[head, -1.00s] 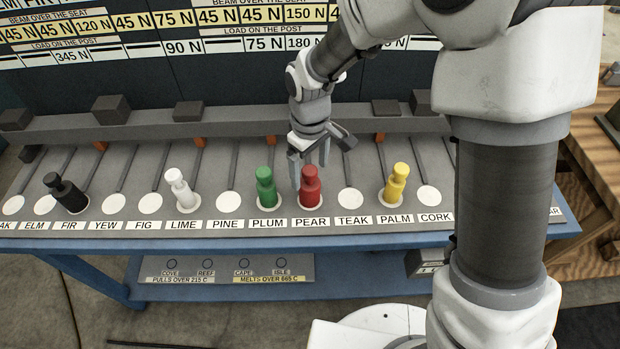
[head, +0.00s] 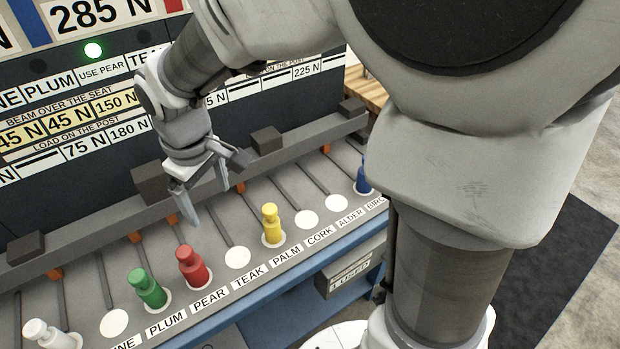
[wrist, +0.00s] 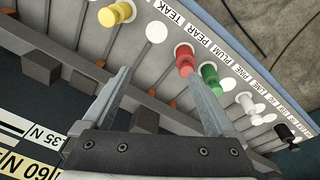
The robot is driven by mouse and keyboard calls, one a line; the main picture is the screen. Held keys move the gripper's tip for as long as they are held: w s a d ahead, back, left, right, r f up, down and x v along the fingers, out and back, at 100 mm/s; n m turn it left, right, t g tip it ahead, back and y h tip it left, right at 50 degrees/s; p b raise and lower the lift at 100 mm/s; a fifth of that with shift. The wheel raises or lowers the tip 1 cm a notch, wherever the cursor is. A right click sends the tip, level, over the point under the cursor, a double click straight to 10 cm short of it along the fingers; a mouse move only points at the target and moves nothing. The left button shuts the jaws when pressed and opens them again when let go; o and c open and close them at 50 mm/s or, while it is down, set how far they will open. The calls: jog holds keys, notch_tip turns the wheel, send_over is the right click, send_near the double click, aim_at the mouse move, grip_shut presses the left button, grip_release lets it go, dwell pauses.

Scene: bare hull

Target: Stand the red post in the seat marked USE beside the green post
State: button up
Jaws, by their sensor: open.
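The red post (head: 193,267) stands upright in the white seat labelled PEAR (head: 209,299). The board's green lamp (head: 93,50) is lit above a plate reading USE PEAR (head: 102,72). The green post (head: 147,289) stands in the neighbouring PLUM seat, to the left of the red post. My gripper (head: 210,204) is open and empty, behind and above the red post, with its fingers apart from it. In the wrist view, the red post (wrist: 184,62) shows beyond the right fingertip of my gripper (wrist: 158,75), next to the green post (wrist: 209,78).
The TEAK seat (head: 238,258) is empty; a yellow post (head: 271,226) stands at PALM. A white post (head: 50,336) is at the lower left, and a blue post (head: 363,178) at the far right. A grey rail with dark blocks (head: 266,140) runs behind the seats, below the board.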

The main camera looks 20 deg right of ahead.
jog(key=s+d+r+m+t, duration=0.2)
jog(key=s+d+r+m, duration=0.2)
jog(key=s+d, duration=0.2)
jog(key=s+d+r+m+t, duration=0.2)
jog(key=s+d+r+m, duration=0.2)
jog(key=s+d, duration=0.3)
jog(key=shift+d+r, duration=0.45)
jog(key=shift+d, duration=0.7)
jog(key=shift+r+p, duration=0.35)
jog(key=shift+p, duration=0.05)
jog(key=shift+w+a, duration=0.1)
